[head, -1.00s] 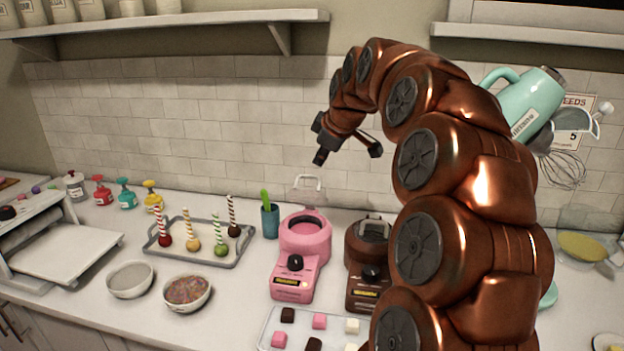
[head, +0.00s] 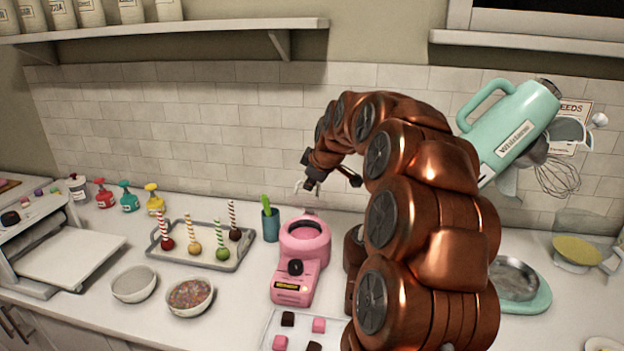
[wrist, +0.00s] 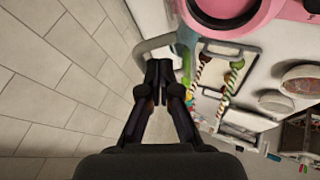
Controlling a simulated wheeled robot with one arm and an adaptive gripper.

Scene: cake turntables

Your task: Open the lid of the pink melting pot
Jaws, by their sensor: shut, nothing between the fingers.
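The pink melting pot (head: 301,262) stands on the counter in the head view, its round bowl uncovered at the top. Its lid is swung up at the back; the pale lid handle (head: 299,186) shows above the pot, and the clear part is hard to make out. My gripper (head: 308,188) is behind and above the bowl, close to the handle. In the wrist view my gripper (wrist: 158,70) is shut and empty, with the grey handle (wrist: 150,47) right by its fingertips. I cannot tell whether they touch. The pot's pink rim (wrist: 235,20) shows at the top.
A brown melting pot (head: 354,250) stands to the right, mostly hidden by my arm. A teal cup (head: 270,224) and a tray of cake pops (head: 180,258) are left. A candy tray (head: 268,330) lies in front. The tiled wall (head: 200,130) is close behind.

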